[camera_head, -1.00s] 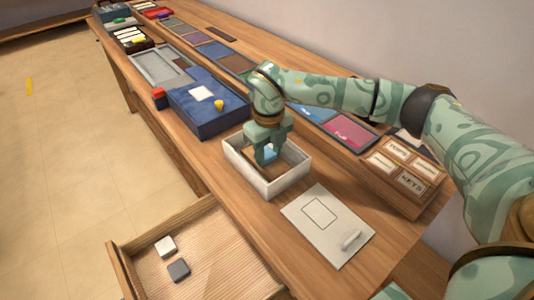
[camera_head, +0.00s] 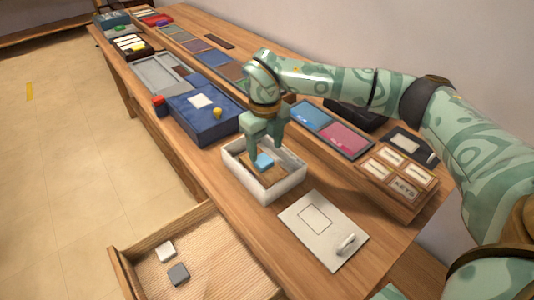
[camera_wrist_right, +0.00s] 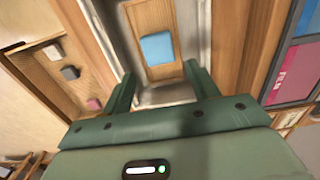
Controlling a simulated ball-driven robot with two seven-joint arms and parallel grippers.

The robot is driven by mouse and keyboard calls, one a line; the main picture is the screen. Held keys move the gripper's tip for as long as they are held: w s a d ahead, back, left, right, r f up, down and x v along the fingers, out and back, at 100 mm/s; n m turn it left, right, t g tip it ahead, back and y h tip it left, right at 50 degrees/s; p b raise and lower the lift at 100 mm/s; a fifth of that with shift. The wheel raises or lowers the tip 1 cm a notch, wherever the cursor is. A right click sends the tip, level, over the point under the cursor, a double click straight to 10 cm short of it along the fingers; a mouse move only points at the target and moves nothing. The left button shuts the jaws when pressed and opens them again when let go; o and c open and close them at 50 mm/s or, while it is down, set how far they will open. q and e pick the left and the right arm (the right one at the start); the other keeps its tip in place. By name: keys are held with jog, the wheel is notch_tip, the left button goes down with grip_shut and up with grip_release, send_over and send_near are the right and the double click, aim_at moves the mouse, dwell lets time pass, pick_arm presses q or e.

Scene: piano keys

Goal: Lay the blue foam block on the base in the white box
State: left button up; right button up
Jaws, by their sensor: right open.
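The blue foam block (camera_head: 263,160) lies flat on the brown wooden base inside the white box (camera_head: 262,187). In the right wrist view the block (camera_wrist_right: 157,48) rests on the base (camera_wrist_right: 150,18), with bare base around it, between the pale box walls. My right gripper (camera_head: 267,150) is open and empty above the block, pointing down over the box. Its two fingers stand apart on either side in the wrist view (camera_wrist_right: 158,82), clear of the block. My left gripper is not in view.
A blue case (camera_head: 205,115) stands left of the box. A white lidlike panel with a handle (camera_head: 323,229) lies in front of it. A labelled wooden tray (camera_head: 397,178) is at right. An open drawer (camera_head: 205,255) holds a white and a grey block.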

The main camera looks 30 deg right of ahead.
aim_at(266, 163)
notch_tip(266, 163, up, 7)
jog(key=p, duration=0.2)
jog(key=shift+r, duration=0.15)
dwell(0.3)
